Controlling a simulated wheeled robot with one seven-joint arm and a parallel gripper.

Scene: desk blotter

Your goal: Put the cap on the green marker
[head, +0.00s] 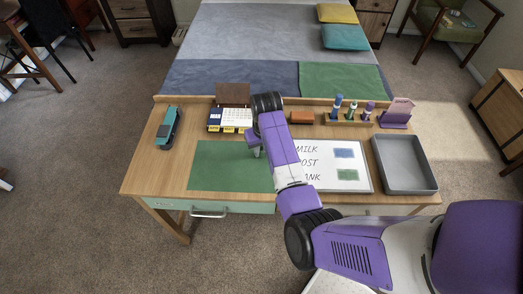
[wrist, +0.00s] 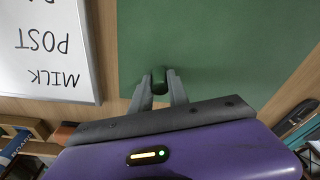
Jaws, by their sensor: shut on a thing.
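My gripper (wrist: 159,88) is shut on a small dark green cylinder, which looks like the cap (wrist: 158,76), over the green blotter. In the head view my gripper (head: 257,151) shows only partly, at the blotter's upper right edge, and the cap is hidden or too small to make out. The green marker (head: 352,110) stands upright in the wooden holder (head: 348,121) at the back right of the desk, between a blue marker (head: 338,106) and a purple marker (head: 368,110). The cap is well apart from the marker.
The whiteboard (head: 358,157) with writing lies right of the green blotter (head: 222,170). A grey tray (head: 405,187) is at the desk's right. A brown block (head: 301,117), a purple stand (head: 397,113), a calendar (head: 234,117) and a teal object (head: 167,130) stand toward the back.

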